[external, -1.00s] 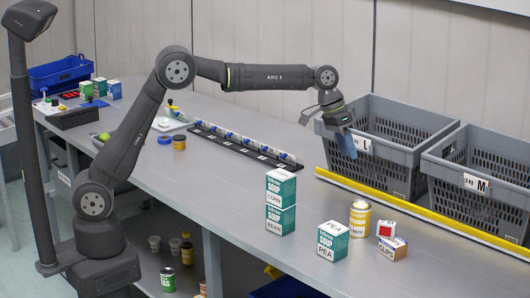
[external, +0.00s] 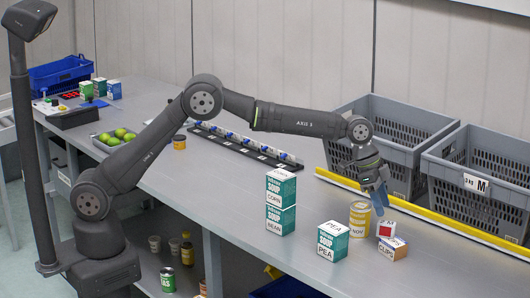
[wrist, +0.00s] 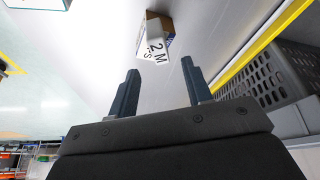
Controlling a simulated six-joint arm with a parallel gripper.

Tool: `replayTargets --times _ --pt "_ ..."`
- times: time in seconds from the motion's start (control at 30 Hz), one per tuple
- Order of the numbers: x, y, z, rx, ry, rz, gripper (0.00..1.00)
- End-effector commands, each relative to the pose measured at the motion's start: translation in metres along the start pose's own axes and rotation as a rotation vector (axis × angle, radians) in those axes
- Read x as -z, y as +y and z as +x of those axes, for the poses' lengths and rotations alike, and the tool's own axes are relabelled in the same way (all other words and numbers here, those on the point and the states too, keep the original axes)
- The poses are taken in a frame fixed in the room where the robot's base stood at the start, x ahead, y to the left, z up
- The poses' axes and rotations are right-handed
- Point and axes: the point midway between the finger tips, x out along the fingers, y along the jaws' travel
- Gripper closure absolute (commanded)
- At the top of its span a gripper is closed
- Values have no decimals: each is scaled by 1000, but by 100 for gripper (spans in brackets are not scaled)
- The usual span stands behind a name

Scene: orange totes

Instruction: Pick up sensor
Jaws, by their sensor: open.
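A small white block with a red square (external: 387,230), which looks like the sensor, sits on top of the brown and white CUPS box (external: 393,249) at the right of the bench. In the wrist view the white block (wrist: 155,46) shows with dark lettering, ahead of the fingers. The CUPS box (wrist: 153,17) is partly behind it. My gripper (external: 380,203) is open and empty, just above and slightly left of the white block. In the wrist view its two fingers (wrist: 160,72) are spread, with bare bench between them.
A yellow can (external: 360,220) stands close left of the block. A PEA soup box (external: 332,241) and two stacked soup boxes (external: 280,203) stand farther left. A yellow rail (external: 450,225) and grey crates (external: 478,190) lie behind. The front bench between is clear.

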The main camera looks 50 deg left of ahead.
Motion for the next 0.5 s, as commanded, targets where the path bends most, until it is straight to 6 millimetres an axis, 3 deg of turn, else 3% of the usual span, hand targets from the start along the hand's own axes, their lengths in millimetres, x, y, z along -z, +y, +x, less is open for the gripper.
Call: replayTargets --times 0.37,0.5 --pt "-1 0 29 0 0 -1 55" --pt "-4 0 50 -1 -2 -1 55"
